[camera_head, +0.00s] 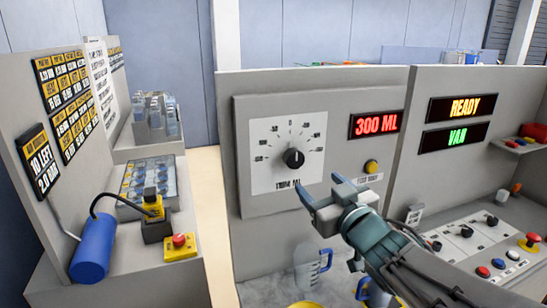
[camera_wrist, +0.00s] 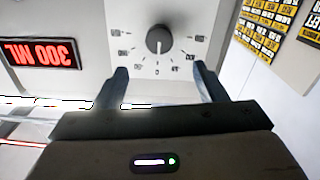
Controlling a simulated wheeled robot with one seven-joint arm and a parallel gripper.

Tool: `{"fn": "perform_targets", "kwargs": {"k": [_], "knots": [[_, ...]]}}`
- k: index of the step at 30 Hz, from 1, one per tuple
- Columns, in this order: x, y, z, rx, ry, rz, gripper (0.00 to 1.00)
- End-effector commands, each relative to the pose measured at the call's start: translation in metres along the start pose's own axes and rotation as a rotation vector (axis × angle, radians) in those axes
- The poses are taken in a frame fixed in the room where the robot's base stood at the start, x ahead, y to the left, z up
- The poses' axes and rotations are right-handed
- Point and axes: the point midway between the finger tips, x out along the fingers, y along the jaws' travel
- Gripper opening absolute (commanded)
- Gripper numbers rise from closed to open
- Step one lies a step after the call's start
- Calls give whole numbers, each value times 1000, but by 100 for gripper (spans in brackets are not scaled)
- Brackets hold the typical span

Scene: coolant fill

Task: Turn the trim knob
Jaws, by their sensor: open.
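The trim knob (camera_head: 293,158) is a round black knob on a white dial plate (camera_head: 264,170) with tick marks, set in a grey panel. Its pointer aims up, near the top mark, in the head view. The knob also shows in the wrist view (camera_wrist: 159,40), upside down, beyond and between my fingertips. My gripper (camera_head: 319,190) is open and empty, to the lower right of the knob in the head view. In the wrist view its two fingers (camera_wrist: 160,72) stand apart below the knob, not touching it.
A red 300 ML display (camera_head: 376,124) and a yellow button (camera_head: 371,167) are right of the dial. READY (camera_head: 466,107) and VAH (camera_head: 444,138) displays are farther right. Clear jugs (camera_head: 312,265) stand below. A blue cylinder (camera_head: 93,248) and a yellow-based red button (camera_head: 180,245) are at left.

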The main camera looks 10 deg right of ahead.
Motion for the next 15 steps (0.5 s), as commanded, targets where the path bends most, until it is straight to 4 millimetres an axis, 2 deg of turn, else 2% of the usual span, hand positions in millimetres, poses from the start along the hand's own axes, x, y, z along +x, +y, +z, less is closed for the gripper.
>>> {"fn": "perform_targets", "kwargs": {"k": [15], "knots": [[68,1,0,0,-4,1,65]]}}
